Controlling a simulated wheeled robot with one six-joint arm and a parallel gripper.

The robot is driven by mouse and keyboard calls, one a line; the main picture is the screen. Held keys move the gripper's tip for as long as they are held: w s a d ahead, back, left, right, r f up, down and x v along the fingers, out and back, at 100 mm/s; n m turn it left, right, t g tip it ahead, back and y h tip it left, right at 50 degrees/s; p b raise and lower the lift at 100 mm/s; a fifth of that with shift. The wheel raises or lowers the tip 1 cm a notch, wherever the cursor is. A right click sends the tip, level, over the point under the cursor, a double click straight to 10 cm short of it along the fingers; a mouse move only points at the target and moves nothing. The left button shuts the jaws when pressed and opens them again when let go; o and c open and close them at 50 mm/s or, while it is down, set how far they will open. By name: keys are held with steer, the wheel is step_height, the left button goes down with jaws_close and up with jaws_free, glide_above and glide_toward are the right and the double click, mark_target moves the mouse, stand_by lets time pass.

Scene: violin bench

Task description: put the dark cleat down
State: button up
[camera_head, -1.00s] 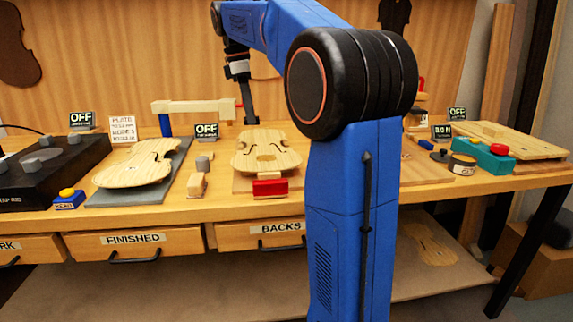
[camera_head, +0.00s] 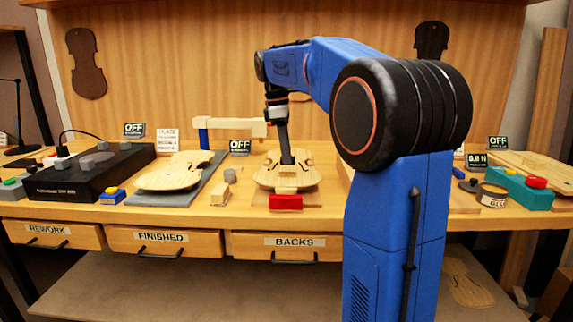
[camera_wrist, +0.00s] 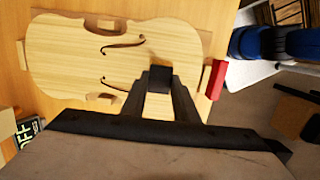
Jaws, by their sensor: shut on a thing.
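My gripper (camera_head: 288,157) reaches down over the pale violin plate (camera_head: 268,180) that lies on a board on the bench. In the wrist view, my gripper (camera_wrist: 159,82) is shut on the dark cleat (camera_wrist: 159,76), a small dark block between the fingertips. The cleat is over the inner face of the violin plate (camera_wrist: 70,60), beyond the two f-holes. I cannot tell whether it touches the wood. In the head view the cleat cannot be made out.
A red block (camera_head: 286,202) sits at the plate's front edge. Another violin plate (camera_head: 172,172) lies on a grey mat to the left. A cream-coloured bar on a blue post (camera_head: 204,137) stands behind. A teal box with a red button (camera_head: 525,187) is at the right.

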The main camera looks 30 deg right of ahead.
steer(key=shift+f, duration=1.8)
steer(key=o, duration=1)
steer(key=shift+f, duration=0.1)
step_height(320, 180, up, 12)
steer(key=w+a, duration=0.1)
steer(key=a, duration=0.1)
steer(key=s+a+f+m+t, duration=0.1)
steer(key=s+a+f+m, duration=0.3)
steer(key=s, duration=0.4)
steer(key=s+a+f+m+t, duration=0.1)
steer(key=s+a+f+t, duration=0.1)
steer(key=s+a+f, duration=0.4)
steer(key=s+a+f+m+t, duration=0.1)
steer(key=s+f+m, duration=0.1)
steer(key=s+f, duration=0.3)
steer(key=s+a+f+m+t+y, duration=0.1)
steer(key=s+f+m, duration=0.1)
steer(key=s+f, duration=0.4)
steer(key=s+a+f+m, duration=0.1)
steer(key=s+f+m, duration=0.1)
steer(key=s+f, duration=0.4)
steer(key=shift+s+a+f+t, duration=0.15)
steer(key=shift+f+t, duration=0.05)
steer(key=shift+f, duration=0.35)
steer(key=shift+s+a+f+t, duration=0.1)
steer(key=shift+a+f+t, duration=0.1)
steer(key=shift+f, duration=0.3)
